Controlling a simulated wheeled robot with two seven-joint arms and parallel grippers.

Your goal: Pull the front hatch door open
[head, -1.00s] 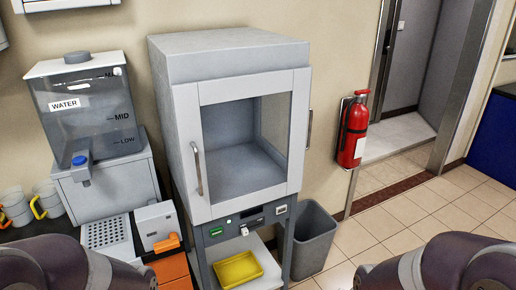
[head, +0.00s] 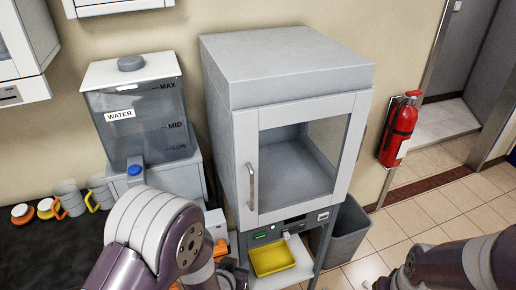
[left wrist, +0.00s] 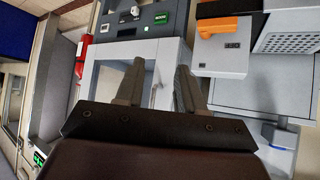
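The front hatch door (head: 345,160) of the grey cabinet is shut. It has a white frame around a clear window and a vertical metal handle (head: 252,187) on its left side. My left arm rises at the lower left of the head view, in front of the cabinet's lower left; its fingertips are not clear there. In the left wrist view, which is turned over, my left gripper (left wrist: 158,82) is open, with its two fingers apart and the door (left wrist: 168,48) beyond them. No grip on the handle shows. My right arm shows at the lower right, but its gripper does not.
A water tank (head: 140,125) stands left of the cabinet, with several mugs (head: 70,197) on the dark counter. A yellow tray (head: 272,260) sits below the door. A grey bin (head: 348,235) and a red fire extinguisher (head: 400,130) are to the right. The tiled floor there is clear.

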